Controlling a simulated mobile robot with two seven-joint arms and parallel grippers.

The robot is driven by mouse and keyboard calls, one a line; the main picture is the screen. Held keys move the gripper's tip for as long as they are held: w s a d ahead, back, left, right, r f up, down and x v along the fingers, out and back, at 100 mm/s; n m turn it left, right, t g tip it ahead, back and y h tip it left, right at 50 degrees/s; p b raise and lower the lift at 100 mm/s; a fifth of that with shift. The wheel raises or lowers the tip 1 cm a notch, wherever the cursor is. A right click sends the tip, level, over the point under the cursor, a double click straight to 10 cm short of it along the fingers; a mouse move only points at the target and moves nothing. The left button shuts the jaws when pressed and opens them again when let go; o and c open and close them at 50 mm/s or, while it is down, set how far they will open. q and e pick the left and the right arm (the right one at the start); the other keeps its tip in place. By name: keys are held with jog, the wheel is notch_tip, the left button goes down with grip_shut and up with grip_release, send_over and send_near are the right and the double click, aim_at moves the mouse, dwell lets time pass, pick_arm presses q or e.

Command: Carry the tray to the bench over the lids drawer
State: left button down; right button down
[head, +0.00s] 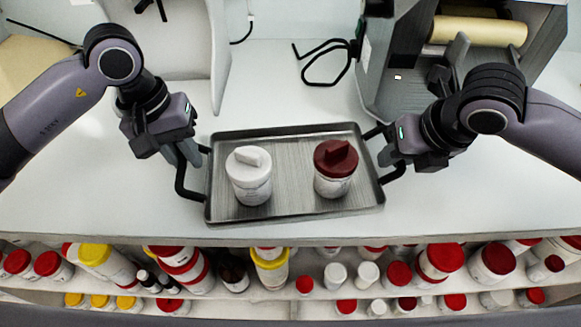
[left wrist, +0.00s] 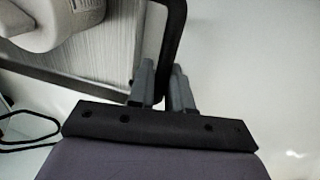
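The grey metal tray (head: 290,207) is over the white bench near its front edge, with a black handle at each end. A white-lidded jar (head: 250,185) stands upright on its left half and a dark-red-lidded jar (head: 333,185) on its right half. My left gripper (head: 190,155) is at the left handle; in the left wrist view, its fingers (left wrist: 163,90) close on both sides of the black bar. My right gripper (head: 384,152) is at the right handle and appears shut on it, its fingertips partly hidden. I cannot tell whether the tray touches the bench.
A grey machine with a cream roller (head: 480,31) stands at the back right. Shelves below the bench edge hold several jars with red, yellow and white lids.

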pick_arm(q)
jog(key=shift+r, duration=0.25)
pick_arm(e)
jog(key=shift+r, duration=0.2)
